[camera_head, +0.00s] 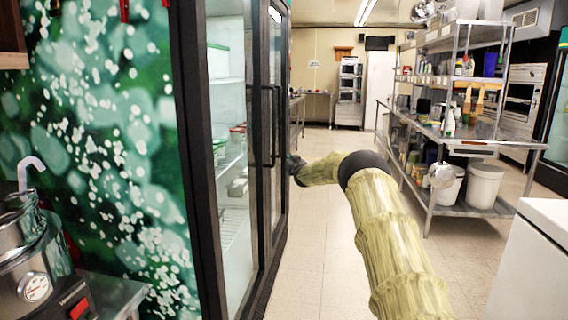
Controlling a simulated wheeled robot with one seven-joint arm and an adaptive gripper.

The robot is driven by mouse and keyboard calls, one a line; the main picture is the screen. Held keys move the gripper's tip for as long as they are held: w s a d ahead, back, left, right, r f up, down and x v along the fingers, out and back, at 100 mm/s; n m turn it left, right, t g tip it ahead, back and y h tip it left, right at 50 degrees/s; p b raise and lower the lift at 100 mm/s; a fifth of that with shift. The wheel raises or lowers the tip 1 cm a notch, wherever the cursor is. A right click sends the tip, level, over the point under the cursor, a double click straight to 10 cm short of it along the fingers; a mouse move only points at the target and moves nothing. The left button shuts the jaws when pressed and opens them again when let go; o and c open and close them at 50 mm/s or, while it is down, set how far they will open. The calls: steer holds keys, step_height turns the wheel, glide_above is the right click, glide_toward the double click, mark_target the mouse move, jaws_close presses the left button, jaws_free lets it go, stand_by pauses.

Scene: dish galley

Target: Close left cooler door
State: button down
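The tall black-framed cooler (196,150) stands at the left, with lit shelves showing through its glass. The left cooler door (233,245) is the nearer glass panel; I cannot tell from this angle whether it stands slightly ajar. Two dark upright handles (266,125) sit close together near the middle of the cooler front. My gripper (296,168) is small and dark at the end of my arm, just right of the cooler front and a little below and right of the handles. It appears apart from them. Its fingers are too small and dark to read.
The tiled floor (318,240) is clear along the cooler front. A metal shelf table (470,138) with buckets stands to the right, and a white cabinet (535,265) is at the near right. A steel pot (25,250) sits at the near left.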

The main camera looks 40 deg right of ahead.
steer(key=s+d, duration=0.8)
steer(key=shift+s+f+p, duration=0.25)
steer(key=shift+f+p, duration=0.05)
steer(key=shift+f, duration=0.1)
steer(key=shift+a, duration=0.15)
